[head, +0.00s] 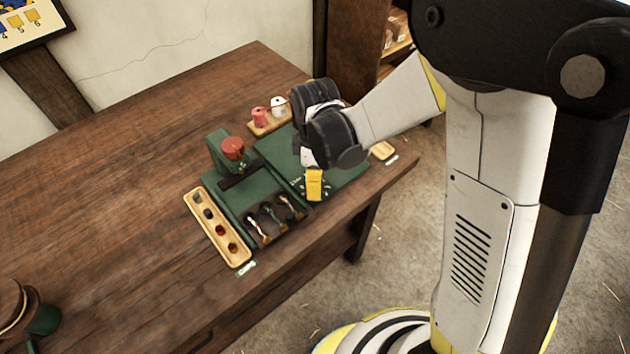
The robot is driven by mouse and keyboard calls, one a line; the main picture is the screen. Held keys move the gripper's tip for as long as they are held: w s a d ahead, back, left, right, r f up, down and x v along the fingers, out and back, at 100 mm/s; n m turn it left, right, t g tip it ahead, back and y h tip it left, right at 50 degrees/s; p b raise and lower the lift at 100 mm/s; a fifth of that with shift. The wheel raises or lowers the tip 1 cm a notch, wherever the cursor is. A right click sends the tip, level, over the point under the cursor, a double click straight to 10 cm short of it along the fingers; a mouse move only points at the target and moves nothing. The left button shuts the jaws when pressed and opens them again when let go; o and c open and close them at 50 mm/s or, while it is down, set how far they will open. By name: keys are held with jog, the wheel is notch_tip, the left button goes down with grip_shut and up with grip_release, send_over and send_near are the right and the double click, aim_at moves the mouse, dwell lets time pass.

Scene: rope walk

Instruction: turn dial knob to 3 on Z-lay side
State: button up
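A green machine (241,196) stands on the table, with a raised post carrying a round red part (233,148). Its right section is a flat green panel (345,175). Pale tick marks, like a dial face, show on the panel's front part. My gripper (313,172) is over these marks, pointing down, seen from behind. A small yellow block (314,186) shows at its lower end; I cannot tell whether it is part of the gripper or of the dial. The fingers and the dial knob are hidden or too small to make out. Lay-side lettering and dial numbers are unreadable.
A wooden tray (190,199) with several small round pieces lies left of the machine. Several hooks with strands (265,222) are at its front. Red and white spools (260,117) stand behind. The wooden table (110,200) is mostly clear on the left; a green-brown container (42,318) is at lower left.

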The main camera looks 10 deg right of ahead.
jog(key=shift+c, duration=0.2)
grip_shut()
